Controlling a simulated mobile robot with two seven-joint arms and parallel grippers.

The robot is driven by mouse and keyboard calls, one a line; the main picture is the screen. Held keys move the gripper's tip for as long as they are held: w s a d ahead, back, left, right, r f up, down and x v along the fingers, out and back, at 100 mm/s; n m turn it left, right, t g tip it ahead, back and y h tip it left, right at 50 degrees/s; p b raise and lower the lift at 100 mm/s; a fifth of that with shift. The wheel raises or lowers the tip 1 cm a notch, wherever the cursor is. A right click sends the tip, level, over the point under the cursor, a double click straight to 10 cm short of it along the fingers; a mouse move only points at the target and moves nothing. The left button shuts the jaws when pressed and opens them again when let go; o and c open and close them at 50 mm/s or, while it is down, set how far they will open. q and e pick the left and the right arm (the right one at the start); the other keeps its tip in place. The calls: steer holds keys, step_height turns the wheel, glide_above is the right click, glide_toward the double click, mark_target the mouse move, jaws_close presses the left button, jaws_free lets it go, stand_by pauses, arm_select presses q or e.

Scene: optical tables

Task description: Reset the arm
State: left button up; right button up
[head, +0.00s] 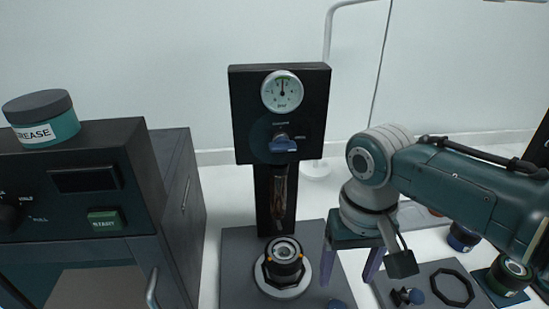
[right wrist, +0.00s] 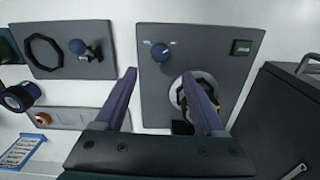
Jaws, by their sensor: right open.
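My right arm comes in from the right in the head view. Its gripper (head: 350,272) points down beside the press base, with its fingers apart. In the right wrist view the two purple fingers of the right gripper (right wrist: 166,98) are spread with nothing between them. A black round part with a metal ring (head: 284,254) sits on the press base (head: 235,262), left of the gripper; in the right wrist view one finger partly covers it. My left gripper is not in view.
A press with a dial gauge (head: 282,92) stands in the middle. A dark oven-like box (head: 75,185) with a grease jar (head: 42,120) on top is at left. A grey plate with an octagonal ring (head: 453,287) lies at right, near dark round parts (head: 510,275).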

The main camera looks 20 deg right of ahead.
steer(key=s+a+r+n+t, duration=0.2)
steer(key=s+a+n, duration=0.25)
steer(key=s, duration=0.45)
steer(key=s+d+r+t, duration=0.1)
steer(key=s+r+t, duration=0.1)
steer(key=s+r, duration=0.6)
step_height(320, 180, up, 30)
steer(key=p, duration=3)
steer(key=shift+w+n, duration=0.35)
steer(key=shift+n, duration=0.1)
